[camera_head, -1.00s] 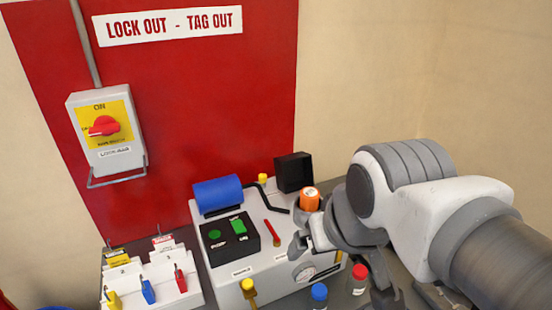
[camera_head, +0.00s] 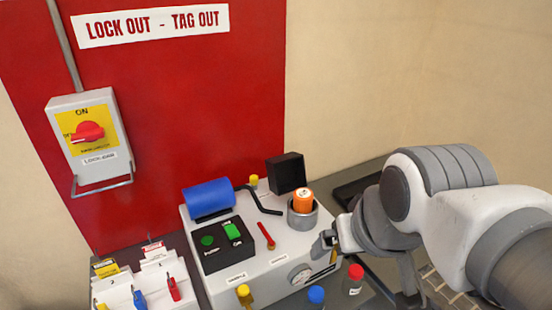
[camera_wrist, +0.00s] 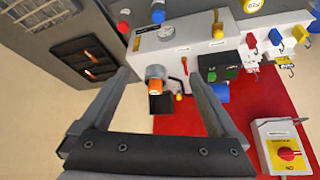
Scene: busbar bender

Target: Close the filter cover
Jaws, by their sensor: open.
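The filter is an orange cylinder (camera_head: 303,200) standing in a grey round cup (camera_head: 302,218) on top of the white machine (camera_head: 280,250). A black box-like piece (camera_head: 287,172), which looks like the filter cover, stands raised behind the cup, so the filter is uncovered. My gripper (camera_head: 370,266) is open and empty, to the right of and in front of the cup, apart from it. In the wrist view, the orange filter (camera_wrist: 155,88) and the black cover (camera_wrist: 162,104) show between the spread fingers of my gripper (camera_wrist: 160,76).
A blue cylinder (camera_head: 208,198), a black button panel (camera_head: 225,243) and a red lever (camera_head: 266,235) are on the machine. Bottles with blue (camera_head: 316,294) and red (camera_head: 355,272) caps stand in front. A padlock rack (camera_head: 135,285) is at the left.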

